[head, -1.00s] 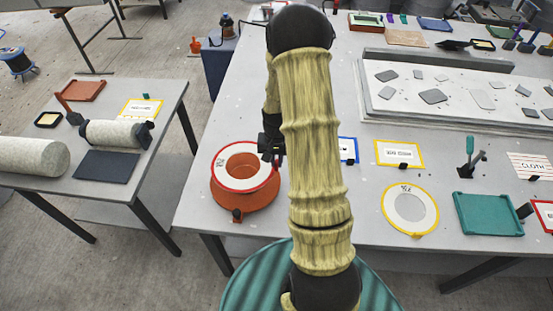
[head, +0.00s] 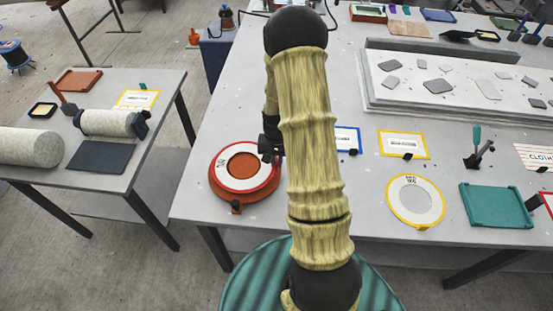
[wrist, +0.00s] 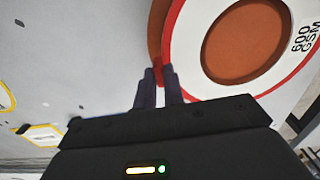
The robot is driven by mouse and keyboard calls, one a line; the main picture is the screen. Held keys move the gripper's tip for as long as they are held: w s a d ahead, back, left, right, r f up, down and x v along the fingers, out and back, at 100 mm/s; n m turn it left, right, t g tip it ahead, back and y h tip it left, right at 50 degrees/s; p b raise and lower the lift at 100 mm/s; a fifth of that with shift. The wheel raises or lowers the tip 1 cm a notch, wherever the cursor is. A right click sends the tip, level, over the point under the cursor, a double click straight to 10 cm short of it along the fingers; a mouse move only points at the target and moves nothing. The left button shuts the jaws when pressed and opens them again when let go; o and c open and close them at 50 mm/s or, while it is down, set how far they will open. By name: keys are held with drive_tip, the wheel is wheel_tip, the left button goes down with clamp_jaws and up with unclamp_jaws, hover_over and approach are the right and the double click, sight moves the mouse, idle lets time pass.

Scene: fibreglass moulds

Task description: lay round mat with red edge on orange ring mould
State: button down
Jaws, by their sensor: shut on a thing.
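The round white mat with the red edge (head: 222,165) lies over the orange ring mould (head: 232,202) near the table's front left edge. The mould's orange shows through the mat's centre hole and below its rim. My gripper (head: 279,154) is at the mat's right side, partly hidden behind my arm. In the wrist view its dark fingers (wrist: 160,82) are shut on the red edge of the mat (wrist: 185,45). The orange mould (wrist: 156,25) shows just beyond that edge. The mat looks nearly level; whether it rests fully on the mould I cannot tell.
A white mat with a yellow edge (head: 393,205) lies right of my arm, next to a teal tray (head: 497,205). Framed cards (head: 403,145) stand behind it. A side table (head: 118,178) with a roll stands at the left, across a gap.

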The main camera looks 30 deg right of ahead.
drive_tip(key=shift+f+b, duration=0.6)
drive_tip(key=shift+f, duration=0.75)
drive_tip(key=c, duration=1.4)
unclamp_jaws()
drive_tip(key=shift+r, duration=0.1)
wheel_tip(320, 180, up, 17)
drive_tip(key=b, duration=0.2)
drive_tip(key=shift+r, duration=0.1)
